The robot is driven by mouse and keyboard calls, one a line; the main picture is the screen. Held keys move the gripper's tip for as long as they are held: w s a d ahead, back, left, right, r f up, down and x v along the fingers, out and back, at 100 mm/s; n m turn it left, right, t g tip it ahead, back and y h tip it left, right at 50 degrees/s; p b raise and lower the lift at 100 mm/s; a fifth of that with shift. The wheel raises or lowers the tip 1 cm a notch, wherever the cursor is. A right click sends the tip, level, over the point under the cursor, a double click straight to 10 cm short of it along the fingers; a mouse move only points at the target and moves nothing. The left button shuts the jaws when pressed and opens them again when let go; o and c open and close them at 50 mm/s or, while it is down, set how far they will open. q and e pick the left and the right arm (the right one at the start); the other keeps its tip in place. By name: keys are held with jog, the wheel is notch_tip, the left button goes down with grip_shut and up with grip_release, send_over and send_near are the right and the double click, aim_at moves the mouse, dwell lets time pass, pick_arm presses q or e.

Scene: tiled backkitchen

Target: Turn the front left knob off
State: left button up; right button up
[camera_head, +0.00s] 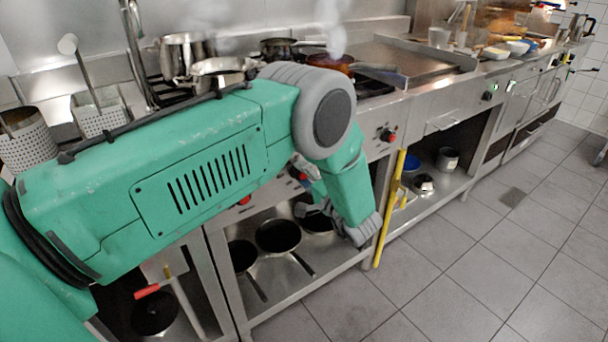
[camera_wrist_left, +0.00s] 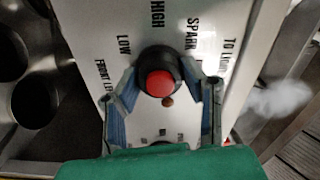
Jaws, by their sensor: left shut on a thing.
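A black knob with a red cap (camera_wrist_left: 160,84) sits on a white panel in the left wrist view. Beside it are the words LOW, HIGH, SPARK and a partly covered label starting FRONT L. My left gripper (camera_wrist_left: 166,90) has one finger on each side of this knob and is shut on it. In the head view a red knob (camera_head: 298,173) shows beside my left gripper (camera_head: 308,186), largely covered by my green arm. My right gripper is not in view.
Another red knob (camera_head: 388,135) is on the stove front to the right. A smoking pan (camera_head: 331,62) stands on top. Black pans (camera_head: 278,236) lie on the shelf below. A yellow pole (camera_head: 389,208) stands upright beside my arm.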

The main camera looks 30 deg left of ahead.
pick_arm(q)
jog(key=shift+w, duration=0.1)
jog(key=o, duration=1.1)
jog(key=shift+c, duration=0.2)
jog(key=shift+o, duration=0.4)
jog(key=shift+w+a+f, duration=0.1)
jog(key=v, duration=1.2)
jog(key=shift+f, duration=0.1)
